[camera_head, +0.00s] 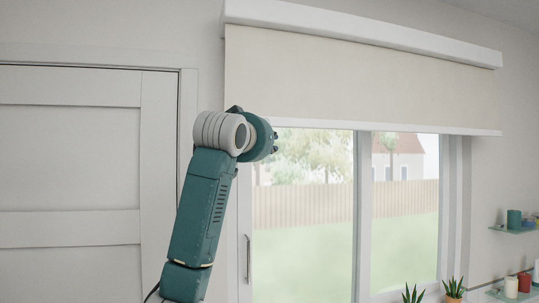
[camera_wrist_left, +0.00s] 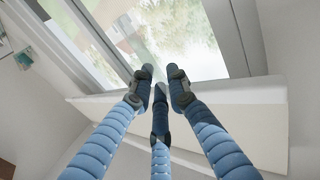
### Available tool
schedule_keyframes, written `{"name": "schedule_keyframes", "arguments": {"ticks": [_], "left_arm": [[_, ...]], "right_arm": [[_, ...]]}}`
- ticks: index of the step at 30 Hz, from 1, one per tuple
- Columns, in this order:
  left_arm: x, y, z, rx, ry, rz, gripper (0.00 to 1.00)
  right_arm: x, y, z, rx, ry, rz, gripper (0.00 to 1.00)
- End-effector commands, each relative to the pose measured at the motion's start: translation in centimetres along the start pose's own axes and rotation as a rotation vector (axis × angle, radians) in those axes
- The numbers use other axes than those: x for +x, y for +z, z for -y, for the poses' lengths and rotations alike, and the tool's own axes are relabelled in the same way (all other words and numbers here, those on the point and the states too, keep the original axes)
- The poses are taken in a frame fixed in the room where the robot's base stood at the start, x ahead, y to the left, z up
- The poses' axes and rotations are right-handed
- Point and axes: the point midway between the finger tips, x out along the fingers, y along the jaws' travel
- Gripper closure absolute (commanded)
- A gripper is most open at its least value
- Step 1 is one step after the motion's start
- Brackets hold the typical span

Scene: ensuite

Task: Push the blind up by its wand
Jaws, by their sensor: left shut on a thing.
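The cream roller blind (camera_head: 360,78) hangs from a white headrail over the upper part of the window, its bottom rail (camera_head: 400,129) level. In the left wrist view the bottom rail (camera_wrist_left: 240,97) runs across behind the fingers. My left gripper (camera_head: 272,139) is raised at the blind's lower left corner, its fingers mostly hidden by my wrist. In the left wrist view my left gripper (camera_wrist_left: 163,80) has its three blue fingers drawn together, shut on the wand. The wand itself is too thin and hidden to make out. My right gripper is not in view.
A white door (camera_head: 70,180) stands left of my arm. The sliding window (camera_head: 310,215) has a handle (camera_head: 248,258) at its left edge. Potted plants (camera_head: 453,289) stand low at the right, near glass shelves (camera_head: 513,230) with small items.

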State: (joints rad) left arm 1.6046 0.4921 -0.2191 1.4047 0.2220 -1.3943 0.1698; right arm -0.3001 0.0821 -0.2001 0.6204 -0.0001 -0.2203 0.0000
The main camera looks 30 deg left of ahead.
Motion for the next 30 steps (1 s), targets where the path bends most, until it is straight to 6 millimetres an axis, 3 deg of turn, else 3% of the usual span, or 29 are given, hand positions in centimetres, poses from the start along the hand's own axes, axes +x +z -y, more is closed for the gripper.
{"name": "schedule_keyframes", "arguments": {"ticks": [10, 11, 13, 23, 30], "left_arm": [[0.0, -0.2, 0.0, 0.0, 0.0, -0.004, 1.0], [0.0, -0.2, 0.0, 0.0, 0.0, -0.004, 0.79], [0.0, -0.2, 0.0, 0.0, 0.0, -0.004, 0.66], [-0.2, -0.2, 0.0, 0.0, 0.0, -0.003, 0.66], [-3.8, -0.2, 0.0, 0.001, 0.0, -0.006, 0.66]], "right_arm": [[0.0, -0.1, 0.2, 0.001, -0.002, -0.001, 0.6], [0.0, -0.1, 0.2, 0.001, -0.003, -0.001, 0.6], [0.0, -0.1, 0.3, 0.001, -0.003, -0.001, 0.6], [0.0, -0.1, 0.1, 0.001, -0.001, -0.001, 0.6], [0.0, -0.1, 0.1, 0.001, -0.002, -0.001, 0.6]]}}
